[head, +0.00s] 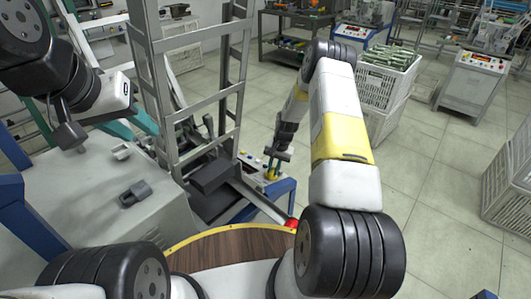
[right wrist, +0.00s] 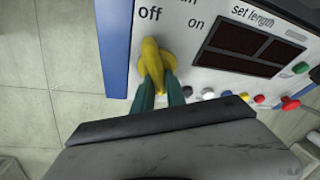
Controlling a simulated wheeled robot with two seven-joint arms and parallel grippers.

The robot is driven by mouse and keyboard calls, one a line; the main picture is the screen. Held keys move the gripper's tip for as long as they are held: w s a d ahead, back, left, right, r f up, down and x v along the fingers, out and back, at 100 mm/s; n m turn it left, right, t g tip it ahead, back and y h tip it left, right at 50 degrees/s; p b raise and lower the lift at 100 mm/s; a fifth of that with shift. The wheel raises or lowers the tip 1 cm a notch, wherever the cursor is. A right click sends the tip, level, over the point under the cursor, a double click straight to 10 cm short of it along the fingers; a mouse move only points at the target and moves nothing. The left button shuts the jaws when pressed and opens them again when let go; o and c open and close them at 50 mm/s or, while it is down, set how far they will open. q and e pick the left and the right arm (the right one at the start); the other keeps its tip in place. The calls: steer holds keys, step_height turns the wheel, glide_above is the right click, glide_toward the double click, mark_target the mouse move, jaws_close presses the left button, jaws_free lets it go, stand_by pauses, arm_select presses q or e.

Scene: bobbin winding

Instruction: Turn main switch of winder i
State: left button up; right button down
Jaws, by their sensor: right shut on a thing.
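The main switch is a yellow knob (right wrist: 152,58) on the winder's white control panel (right wrist: 205,78). In the right wrist view its handle points up toward the printed "off", with "on" further right. My right gripper (right wrist: 160,88) has its teal fingers shut on the knob, one on each side. In the head view my right gripper (head: 271,172) reaches down to the small panel (head: 252,167) of the winder, where the knob is too small to read. My left gripper (head: 68,134) hangs at the upper left, away from the switch; its fingers are not clear.
The panel also carries dark displays (right wrist: 245,47) and several coloured buttons. A grey metal frame (head: 195,100) stands left of the panel. A crate (head: 388,80) and another winder (head: 475,80) stand at the back right.

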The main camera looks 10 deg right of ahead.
steer(key=shift+n, duration=0.5)
steer(key=c, duration=1.4)
jaws_free()
steer(key=shift+o, duration=0.2)
steer(key=shift+r, duration=0.1)
step_height(320, 180, up, 8)
steer(key=d, duration=0.1)
steer(key=shift+s+d+f, duration=0.25)
steer(key=shift+s, duration=0.1)
